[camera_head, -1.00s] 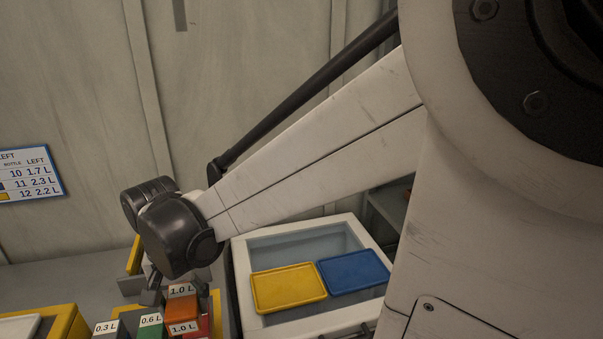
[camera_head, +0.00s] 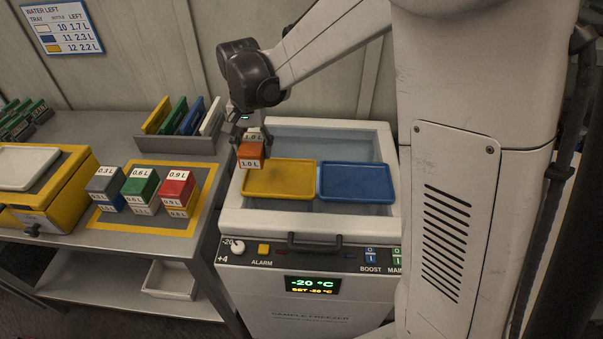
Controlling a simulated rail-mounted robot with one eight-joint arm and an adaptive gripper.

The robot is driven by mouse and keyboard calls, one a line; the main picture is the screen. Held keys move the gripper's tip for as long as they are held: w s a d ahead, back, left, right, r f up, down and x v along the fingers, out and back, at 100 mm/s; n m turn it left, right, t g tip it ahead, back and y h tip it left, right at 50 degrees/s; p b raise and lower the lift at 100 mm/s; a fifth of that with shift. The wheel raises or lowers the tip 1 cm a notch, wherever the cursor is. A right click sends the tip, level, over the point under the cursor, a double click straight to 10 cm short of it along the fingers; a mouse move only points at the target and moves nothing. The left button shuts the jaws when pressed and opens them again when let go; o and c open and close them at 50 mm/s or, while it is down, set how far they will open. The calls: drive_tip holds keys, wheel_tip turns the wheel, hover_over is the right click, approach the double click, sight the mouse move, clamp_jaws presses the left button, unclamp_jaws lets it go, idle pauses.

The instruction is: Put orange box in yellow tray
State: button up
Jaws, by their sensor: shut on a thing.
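The orange box (camera_head: 251,153), labelled 1.0 L, is held in my gripper (camera_head: 251,136). My gripper is shut on its upper part, and the arm partly hides the grip. The box hangs at the left end of the yellow tray (camera_head: 282,181). In this view it overlaps the tray's left back corner; I cannot tell how high above it the box is. The yellow tray lies in the open top of the freezer, beside the blue tray (camera_head: 355,182). The visible part of the yellow tray is empty.
The white freezer (camera_head: 310,222) has a raised rim around the trays. On the table to the left, grey (camera_head: 105,184), green (camera_head: 140,186) and red (camera_head: 175,189) boxes stand on a yellow-edged mat (camera_head: 205,185). A rack (camera_head: 178,143) holds coloured panels behind them.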

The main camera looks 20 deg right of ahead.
hover_over(297, 179)
wheel_tip(297, 179, down, 7)
drive_tip(key=shift+r+p, duration=0.1)
drive_tip(key=shift+p, duration=0.2)
drive_tip(key=shift+f, duration=2.05)
drive_tip(key=shift+f, duration=0.15)
drive_tip(key=o, duration=0.8)
drive_tip(key=shift+o, duration=0.9)
